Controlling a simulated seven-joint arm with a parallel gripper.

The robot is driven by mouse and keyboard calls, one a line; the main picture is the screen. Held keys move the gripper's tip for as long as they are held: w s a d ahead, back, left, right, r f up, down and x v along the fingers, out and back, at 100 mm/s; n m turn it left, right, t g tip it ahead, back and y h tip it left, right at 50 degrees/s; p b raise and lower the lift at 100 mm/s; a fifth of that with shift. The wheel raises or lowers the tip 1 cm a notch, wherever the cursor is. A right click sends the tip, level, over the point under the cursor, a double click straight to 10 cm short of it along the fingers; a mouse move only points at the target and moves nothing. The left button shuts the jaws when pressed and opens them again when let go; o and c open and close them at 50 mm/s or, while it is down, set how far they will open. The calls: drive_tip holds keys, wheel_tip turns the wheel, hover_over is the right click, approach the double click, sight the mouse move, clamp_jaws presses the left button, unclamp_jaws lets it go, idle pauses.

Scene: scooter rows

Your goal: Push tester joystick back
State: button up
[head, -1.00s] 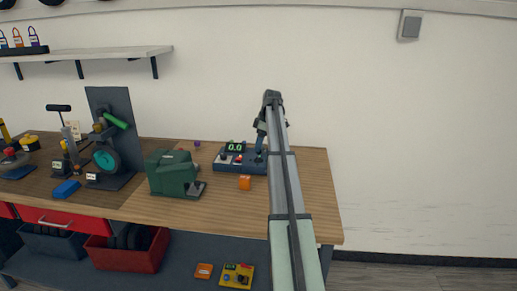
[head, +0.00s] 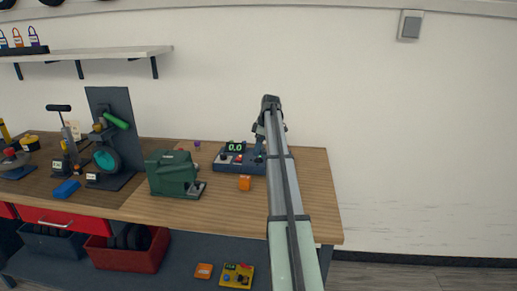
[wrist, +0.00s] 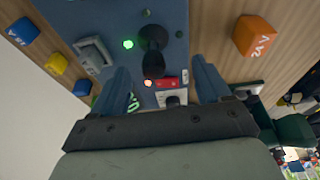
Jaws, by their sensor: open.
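The tester (head: 232,168) is a blue-grey box with a lit green display, near the back right of the bench. In the wrist view its blue top (wrist: 100,20) carries a black joystick (wrist: 153,62), a lit green lamp, a small orange-red light and a red part. My gripper (wrist: 162,66) is open over the tester. Its two blue fingers stand on either side of the joystick's knob end, with visible gaps to it. In the head view my gripper (head: 259,148) is low at the tester's right end, and my arm hides the joystick there.
An orange block (head: 245,183) sits in front of the tester; the wrist view also shows it (wrist: 256,36). A green machine (head: 172,174) stands to the left. A small purple object (head: 197,144) lies behind. The wooden bench (head: 312,185) is clear on the right.

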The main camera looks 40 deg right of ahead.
drive_tip(key=shift+s+a, duration=1.15)
drive_tip(key=shift+w+d, duration=0.1)
idle(1.1)
drive_tip(key=shift+w+d, duration=1.25)
drive_tip(key=shift+r, duration=0.1)
drive_tip(key=shift+r, duration=3.4)
